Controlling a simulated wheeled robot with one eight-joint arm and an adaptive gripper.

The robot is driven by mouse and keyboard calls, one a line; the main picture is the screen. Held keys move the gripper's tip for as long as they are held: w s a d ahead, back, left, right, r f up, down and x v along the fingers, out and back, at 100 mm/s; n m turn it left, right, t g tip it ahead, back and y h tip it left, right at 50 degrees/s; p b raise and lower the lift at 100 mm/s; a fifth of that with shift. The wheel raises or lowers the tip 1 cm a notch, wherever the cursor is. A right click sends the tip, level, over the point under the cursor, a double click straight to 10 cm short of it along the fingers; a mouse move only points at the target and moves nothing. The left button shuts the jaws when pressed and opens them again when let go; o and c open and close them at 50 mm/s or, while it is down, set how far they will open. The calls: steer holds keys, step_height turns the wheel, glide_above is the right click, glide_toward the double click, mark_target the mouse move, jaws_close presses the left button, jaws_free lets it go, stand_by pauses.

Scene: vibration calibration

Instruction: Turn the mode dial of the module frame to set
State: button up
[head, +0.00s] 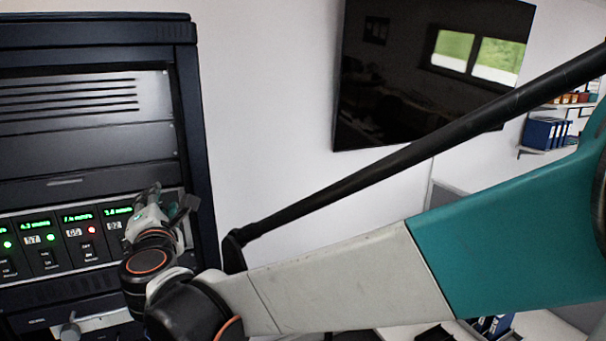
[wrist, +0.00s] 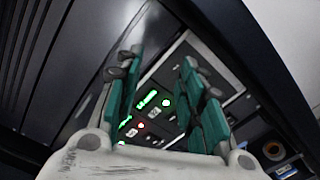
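I cannot make out the mode dial for sure; contact with the panel cannot be told.
The rack's dark side post (head: 195,150) stands right beside my gripper. A round dark part (wrist: 273,150) and a blue-rimmed one (wrist: 285,171) show at lower right in the wrist view. A black screen (head: 400,90) hangs on the wall.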

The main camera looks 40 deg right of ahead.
steer(key=p+v, duration=0.3)
steer(key=v, duration=0.7)
stand_by(0.8)
